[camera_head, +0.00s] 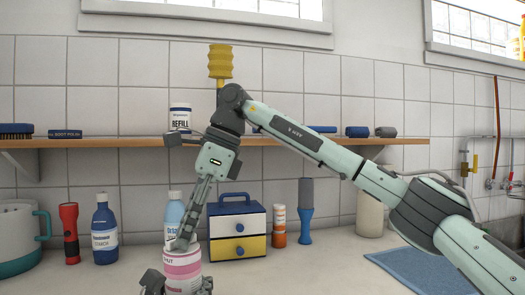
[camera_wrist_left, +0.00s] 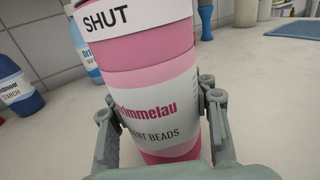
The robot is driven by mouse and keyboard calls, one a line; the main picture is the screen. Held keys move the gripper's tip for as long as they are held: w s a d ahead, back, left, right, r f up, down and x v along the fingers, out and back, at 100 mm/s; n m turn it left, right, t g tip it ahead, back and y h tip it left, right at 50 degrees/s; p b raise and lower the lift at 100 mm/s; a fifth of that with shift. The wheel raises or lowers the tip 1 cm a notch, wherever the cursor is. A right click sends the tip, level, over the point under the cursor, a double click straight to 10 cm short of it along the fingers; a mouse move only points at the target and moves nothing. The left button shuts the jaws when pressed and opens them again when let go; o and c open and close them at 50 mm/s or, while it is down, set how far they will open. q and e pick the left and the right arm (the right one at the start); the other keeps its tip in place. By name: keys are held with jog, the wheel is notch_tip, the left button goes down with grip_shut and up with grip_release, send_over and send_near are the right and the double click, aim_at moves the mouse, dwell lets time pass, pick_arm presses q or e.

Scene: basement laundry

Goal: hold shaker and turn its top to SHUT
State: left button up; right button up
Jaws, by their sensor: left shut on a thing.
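The pink shaker (camera_head: 183,271) stands at the bottom of the head view, with a white label band. In the left wrist view the shaker (camera_wrist_left: 140,85) fills the middle, and the word SHUT shows on its white upper band (camera_wrist_left: 130,14). My left gripper (camera_head: 178,285) is shut on the shaker's body, with a finger on each side; it also shows in the left wrist view (camera_wrist_left: 160,130). My right gripper (camera_head: 183,241) points down at the shaker's top from above. Whether its fingers grip the top cannot be told. The very top is cut off in the wrist view.
Behind on the counter stand a red flashlight (camera_head: 70,232), a dark blue bottle (camera_head: 104,232), a light blue bottle (camera_head: 174,214), a drawer box (camera_head: 237,230) and an orange-white bottle (camera_head: 279,226). A shelf (camera_head: 110,142) runs above. A blue mat (camera_head: 420,270) lies at right.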

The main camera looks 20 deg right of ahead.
jog(key=m, duration=0.2)
jog(key=m+t, duration=0.1)
jog(key=m, duration=0.1)
jog(key=shift+s+t, duration=0.2)
jog(key=shift+t, duration=0.1)
jog(key=m+t, duration=0.1)
jog(key=m, duration=0.1)
jog(key=m+h, duration=0.1)
jog(key=m, duration=0.2)
jog(key=shift+s+a+t, duration=0.15)
jog(key=shift+s+t, duration=0.05)
jog(key=shift+t, duration=0.2)
jog(key=v, duration=1.2)
jog(key=w+r+n+y, duration=0.2)
jog(key=w+n+y, duration=0.25)
jog(key=w, duration=0.25)
jog(key=w+r+n+y, duration=0.3)
jog(key=w+n+y, duration=0.15)
jog(key=w, duration=0.25)
jog(key=w+d+r+m+t+y, duration=0.2)
jog(key=w+d+r+t, duration=0.1)
jog(key=d, duration=0.4)
jog(key=w+d+r+m+t+y, duration=0.1)
jog(key=w+d+r+m+t, duration=0.2)
jog(key=d, duration=0.5)
jog(key=shift+w+r+t+y, duration=0.4)
jog(key=shift+w+r+t, duration=0.15)
jog(key=shift+r+t, duration=0.3)
jog(key=shift+o, duration=0.4)
